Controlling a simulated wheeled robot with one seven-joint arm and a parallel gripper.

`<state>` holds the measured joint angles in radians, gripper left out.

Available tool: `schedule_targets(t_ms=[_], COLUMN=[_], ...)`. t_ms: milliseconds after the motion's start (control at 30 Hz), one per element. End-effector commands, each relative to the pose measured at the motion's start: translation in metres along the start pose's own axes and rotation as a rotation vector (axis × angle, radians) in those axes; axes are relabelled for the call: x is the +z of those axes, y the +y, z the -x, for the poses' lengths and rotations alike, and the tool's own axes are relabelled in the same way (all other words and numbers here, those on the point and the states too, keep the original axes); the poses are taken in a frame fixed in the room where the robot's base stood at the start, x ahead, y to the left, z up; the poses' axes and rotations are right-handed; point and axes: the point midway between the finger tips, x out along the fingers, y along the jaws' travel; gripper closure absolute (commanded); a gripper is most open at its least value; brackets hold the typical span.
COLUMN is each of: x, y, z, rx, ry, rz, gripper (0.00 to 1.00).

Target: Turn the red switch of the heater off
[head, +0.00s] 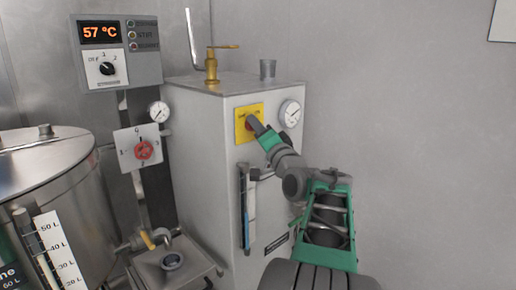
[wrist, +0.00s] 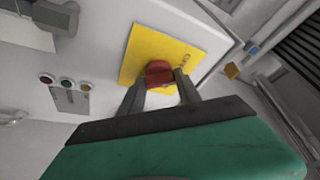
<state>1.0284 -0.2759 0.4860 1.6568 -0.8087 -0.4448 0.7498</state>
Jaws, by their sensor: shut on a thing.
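The heater (head: 205,180) is a light grey box in the middle of the head view. A yellow plate (head: 242,112) is on the upper part of its front face. The red switch sits on this plate and shows in the wrist view (wrist: 159,72) between my fingertips. My gripper (head: 254,125) reaches the plate from the right and is shut on the red switch. In the wrist view my gripper (wrist: 160,90) has one finger on each side of the switch. The fingers hide part of the switch, and its lettering is too small to read.
A round gauge (head: 289,113) is just right of the plate. A sight tube (head: 248,210) runs down the heater's front below. A red knob (head: 144,150) and a control box reading 57 °C (head: 118,50) are to the left. A steel tank (head: 40,165) stands at far left.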

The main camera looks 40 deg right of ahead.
Motion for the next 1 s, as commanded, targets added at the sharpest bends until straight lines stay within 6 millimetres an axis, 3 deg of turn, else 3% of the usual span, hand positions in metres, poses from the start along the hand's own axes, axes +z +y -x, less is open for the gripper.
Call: schedule_targets(t_ms=[33, 333, 867, 900, 1000], x=[0.0042, 0.0018, 0.0001, 0.0001, 0.0000], y=[0.0066, 0.0039, 0.0015, 0.0014, 0.0014], z=[0.0019, 0.0006, -0.0002, -0.0002, -0.0001], rx=[-0.012, -0.052, -0.060, -0.060, -0.060], ry=[0.000, -0.002, -0.002, -0.002, -0.002], rz=[0.026, 0.129, 0.149, 0.149, 0.149], gripper=[1.00, 1.00, 1.00, 0.57, 0.49])
